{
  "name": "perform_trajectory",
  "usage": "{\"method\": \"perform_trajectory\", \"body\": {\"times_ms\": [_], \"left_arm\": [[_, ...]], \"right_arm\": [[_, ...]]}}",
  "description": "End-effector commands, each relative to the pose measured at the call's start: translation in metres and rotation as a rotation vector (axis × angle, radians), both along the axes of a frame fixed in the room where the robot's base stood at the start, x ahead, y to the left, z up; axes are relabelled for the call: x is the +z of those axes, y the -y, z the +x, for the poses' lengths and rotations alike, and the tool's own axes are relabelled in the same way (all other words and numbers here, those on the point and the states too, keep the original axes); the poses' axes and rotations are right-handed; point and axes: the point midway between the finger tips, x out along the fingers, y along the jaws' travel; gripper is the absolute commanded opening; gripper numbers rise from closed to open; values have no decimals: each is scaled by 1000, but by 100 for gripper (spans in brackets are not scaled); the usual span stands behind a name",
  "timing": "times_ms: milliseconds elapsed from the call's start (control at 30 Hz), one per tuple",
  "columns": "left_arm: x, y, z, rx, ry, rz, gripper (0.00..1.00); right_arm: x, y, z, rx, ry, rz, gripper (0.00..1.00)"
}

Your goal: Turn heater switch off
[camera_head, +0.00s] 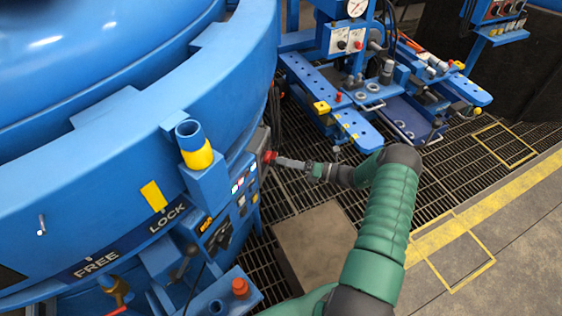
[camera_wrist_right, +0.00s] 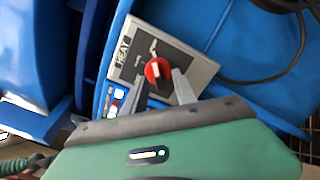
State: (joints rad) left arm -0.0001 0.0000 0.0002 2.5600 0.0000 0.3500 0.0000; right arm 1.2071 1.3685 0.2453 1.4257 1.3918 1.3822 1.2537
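The heater switch is a red rotary knob (camera_wrist_right: 157,70) on a grey plate marked HEAT (camera_wrist_right: 190,65) in the right wrist view. The knob has a pale pointer mark across it. In the head view the red knob (camera_head: 269,156) sits on the side of the blue furnace, left of my right gripper (camera_head: 283,162). In the right wrist view my right gripper (camera_wrist_right: 161,90) has its two grey fingers spread apart, with the tips close to the knob's lower edge. I cannot tell whether they touch it. My left gripper is in neither view.
The large blue furnace (camera_head: 100,130) fills the left side. A panel with lit buttons (camera_head: 240,185) is below the knob. A blue frame with gauges (camera_head: 365,85) stands at the back. Floor grating (camera_head: 440,180) and grey floor (camera_head: 510,260) lie open at right.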

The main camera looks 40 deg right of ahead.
Motion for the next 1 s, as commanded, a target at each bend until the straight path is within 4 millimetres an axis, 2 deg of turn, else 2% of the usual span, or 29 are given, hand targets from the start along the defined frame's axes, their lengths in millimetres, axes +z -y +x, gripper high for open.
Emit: {"method": "perform_trajectory", "body": {"times_ms": [133, 400, 667, 1000], "left_arm": [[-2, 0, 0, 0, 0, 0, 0], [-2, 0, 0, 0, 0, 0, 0], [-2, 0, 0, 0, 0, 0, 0], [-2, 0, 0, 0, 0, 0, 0]], "right_arm": [[0, -8, 14, 1, 1, -1, 34], [-1, -8, 16, -1, 0, 1, 34], [-1, -8, 16, -1, -1, 0, 1], [-2, -8, 16, -1, -1, -1, 0]]}}
